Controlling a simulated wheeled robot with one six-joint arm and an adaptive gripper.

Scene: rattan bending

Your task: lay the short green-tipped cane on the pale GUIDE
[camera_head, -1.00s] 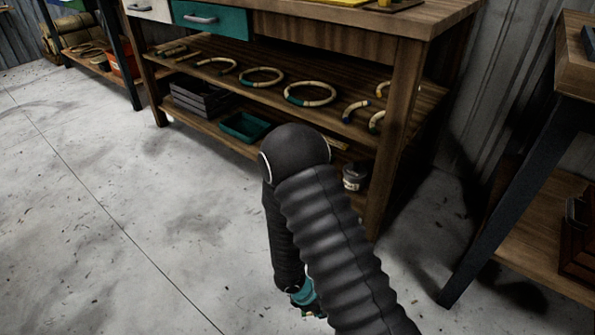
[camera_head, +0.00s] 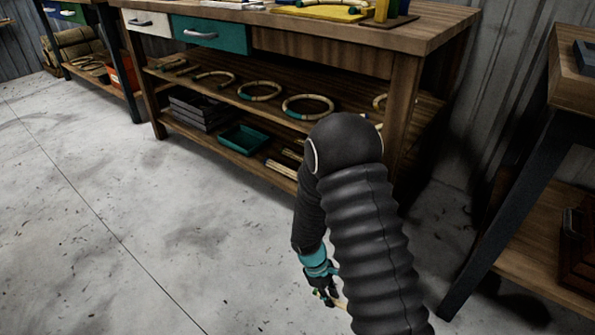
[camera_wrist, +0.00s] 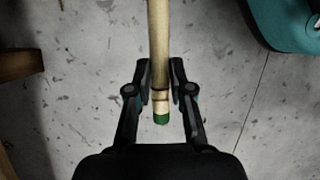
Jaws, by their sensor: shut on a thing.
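The short cane with a green tip is between the fingers of my gripper in the wrist view. The pale cane (camera_wrist: 158,35) runs up out of the top of that view, and its green end (camera_wrist: 161,118) points toward my palm. My gripper (camera_wrist: 160,78) is shut on the cane near this end. In the head view, my gripper (camera_head: 329,293) hangs low over the grey floor, with a bit of the cane (camera_head: 341,304) showing beside it. I cannot pick out the pale guide for sure in either view.
A wooden workbench (camera_head: 400,67) stands ahead, with a yellow mat (camera_head: 322,14) and yellow posts (camera_head: 382,12) on top. Cane rings (camera_head: 307,106) and a teal tray (camera_head: 243,138) lie on its shelves. Another table (camera_head: 520,170) stands at right. The floor at left is clear.

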